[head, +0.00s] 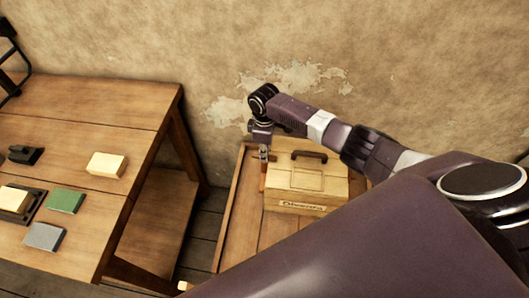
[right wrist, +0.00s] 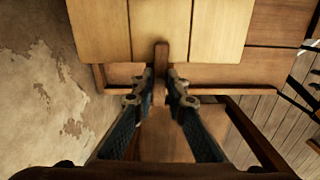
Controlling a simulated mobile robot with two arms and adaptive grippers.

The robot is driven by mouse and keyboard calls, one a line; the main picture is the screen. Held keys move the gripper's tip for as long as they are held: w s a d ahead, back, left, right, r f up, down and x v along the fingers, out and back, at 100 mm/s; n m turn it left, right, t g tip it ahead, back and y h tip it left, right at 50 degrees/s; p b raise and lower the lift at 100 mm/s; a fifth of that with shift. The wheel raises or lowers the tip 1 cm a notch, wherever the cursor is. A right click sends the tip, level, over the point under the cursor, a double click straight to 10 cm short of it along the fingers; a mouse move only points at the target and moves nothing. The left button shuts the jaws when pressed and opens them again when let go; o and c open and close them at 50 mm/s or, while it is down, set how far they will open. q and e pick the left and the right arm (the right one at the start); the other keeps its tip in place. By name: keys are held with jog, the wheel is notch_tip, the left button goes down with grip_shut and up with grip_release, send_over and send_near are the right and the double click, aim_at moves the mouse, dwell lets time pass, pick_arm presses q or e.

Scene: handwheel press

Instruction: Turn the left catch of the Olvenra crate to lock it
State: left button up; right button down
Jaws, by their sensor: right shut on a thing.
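The Olvenra crate (head: 335,187) is a pale wooden box with a dark handle on its lid and a name label on its front. It stands on a low wooden surface. Its left catch (head: 262,178) is a narrow red-brown bar at the crate's left side. My right gripper (head: 264,153) reaches down at that side. In the right wrist view the catch (right wrist: 161,57) juts from the edge of the crate (right wrist: 215,30), between the fingertips of my right gripper (right wrist: 161,84), which is shut on it. My left gripper is not in view.
A wooden table (head: 85,130) at the left carries a pale block (head: 107,165), a green block (head: 65,200), a grey block (head: 44,237) and dark fixtures. The plastered wall (head: 420,60) rises close behind the crate. The low surface (head: 236,225) is bare left of the crate.

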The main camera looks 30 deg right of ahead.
jog(key=shift+r+n, duration=0.1)
jog(key=shift+n, duration=0.3)
jog(key=c, duration=1.9)
grip_release()
jog(key=shift+c, duration=0.2)
notch_tip(320, 180, up, 12)
